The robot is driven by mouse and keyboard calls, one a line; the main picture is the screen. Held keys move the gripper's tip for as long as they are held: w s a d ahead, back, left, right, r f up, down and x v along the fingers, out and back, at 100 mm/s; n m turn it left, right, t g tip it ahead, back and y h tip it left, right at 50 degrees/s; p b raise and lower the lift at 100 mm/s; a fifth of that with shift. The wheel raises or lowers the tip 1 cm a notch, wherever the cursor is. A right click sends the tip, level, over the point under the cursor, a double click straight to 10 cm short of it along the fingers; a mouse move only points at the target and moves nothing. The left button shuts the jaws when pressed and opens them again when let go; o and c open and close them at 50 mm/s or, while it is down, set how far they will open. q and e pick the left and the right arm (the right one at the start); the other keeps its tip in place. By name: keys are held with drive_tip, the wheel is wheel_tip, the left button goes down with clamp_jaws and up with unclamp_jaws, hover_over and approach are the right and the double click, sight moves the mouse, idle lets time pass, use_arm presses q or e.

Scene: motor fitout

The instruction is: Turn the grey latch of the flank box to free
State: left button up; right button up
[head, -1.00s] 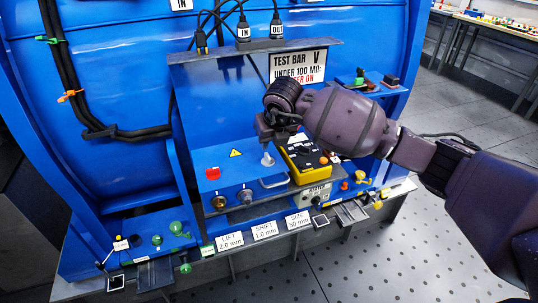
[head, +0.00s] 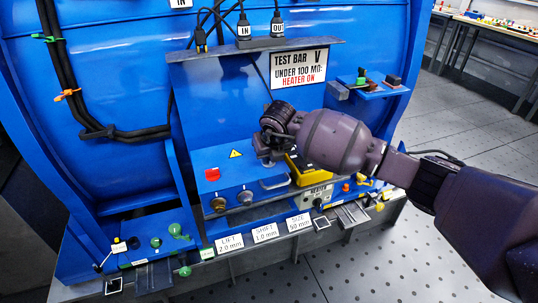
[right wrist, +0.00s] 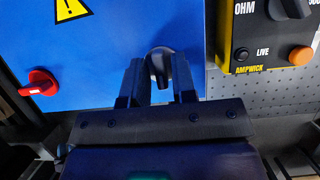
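The flank box (head: 225,165) is a blue box with a yellow warning triangle, low on the big blue housing. Its grey latch (right wrist: 161,62) is a dark grey knob with a short handle on the blue face in the right wrist view. My right gripper (right wrist: 158,88) is open, its two fingers on either side of the latch handle. A small gap seems to show at each finger, and contact is unclear. In the head view my right gripper (head: 266,155) hides the latch. My left gripper is not in view.
A red knob (right wrist: 40,82) is on the box's left. A yellow meter (right wrist: 262,40) with a dial and orange button stands close at the right. A metal handle (head: 274,182) and two round knobs are at the box's front. Small labelled plates line the front ledge.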

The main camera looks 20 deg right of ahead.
clamp_jaws()
